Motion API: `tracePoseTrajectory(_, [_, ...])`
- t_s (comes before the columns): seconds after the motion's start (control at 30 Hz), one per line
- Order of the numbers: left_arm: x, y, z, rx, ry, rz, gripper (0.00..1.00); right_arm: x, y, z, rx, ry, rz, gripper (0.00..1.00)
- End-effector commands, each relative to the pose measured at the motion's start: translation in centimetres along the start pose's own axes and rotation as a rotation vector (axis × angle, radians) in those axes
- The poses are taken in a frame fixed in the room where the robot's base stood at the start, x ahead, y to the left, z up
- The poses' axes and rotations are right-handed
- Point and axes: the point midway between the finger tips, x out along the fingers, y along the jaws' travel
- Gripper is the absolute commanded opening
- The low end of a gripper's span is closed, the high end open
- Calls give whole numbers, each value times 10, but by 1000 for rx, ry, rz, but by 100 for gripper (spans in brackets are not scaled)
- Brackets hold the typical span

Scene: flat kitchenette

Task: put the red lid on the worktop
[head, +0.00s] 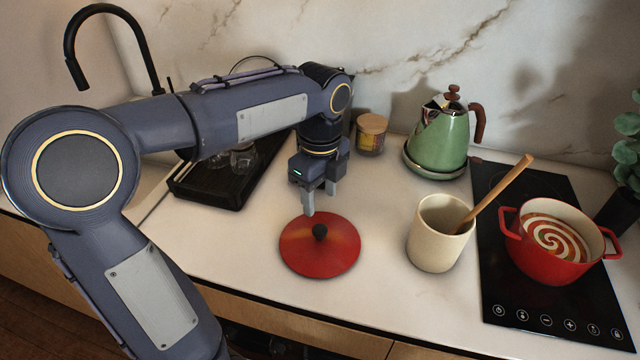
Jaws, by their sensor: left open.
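The red lid (338,258) lies flat on the light worktop (255,285), its dark knob facing up. It is near the front edge, left of the cream utensil pot. My left gripper (320,202) points down just above and behind the lid. Its fingers are apart, with nothing visible between them. The red pot (556,270) stands uncovered on the black hob, with a swirled red and cream content. My right gripper is not in view.
A cream pot (436,250) with a wooden spoon (497,192) stands between lid and hob (500,290). A green kettle (440,140) and a wooden-topped jar (371,133) stand behind. A black tray (215,187) lies left. The worktop around the lid is clear.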

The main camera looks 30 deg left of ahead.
Motion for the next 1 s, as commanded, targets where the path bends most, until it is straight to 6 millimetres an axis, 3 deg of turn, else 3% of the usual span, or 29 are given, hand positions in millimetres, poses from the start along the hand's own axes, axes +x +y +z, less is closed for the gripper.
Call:
tracePoseTrajectory(0.17, [-17, 1, 0, -10, 2, -5, 50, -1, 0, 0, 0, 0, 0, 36])
tracePoseTrajectory(0.27, [-19, 14, -1, -102, 20, -29, 50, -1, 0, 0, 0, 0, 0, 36])
tracePoseTrajectory(0.47, [-9, 75, -14, -645, 172, -139, 50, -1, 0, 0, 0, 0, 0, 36])
tracePoseTrajectory(0.7, [25, 139, -46, -1417, 483, -185, 50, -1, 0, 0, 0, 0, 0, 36])
tracePoseTrajectory(0.83, [40, 155, -60, -1676, 612, -162, 50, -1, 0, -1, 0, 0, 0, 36])
tracePoseTrajectory(1.0, [48, 161, -66, -1809, 681, -140, 50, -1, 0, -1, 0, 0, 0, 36])
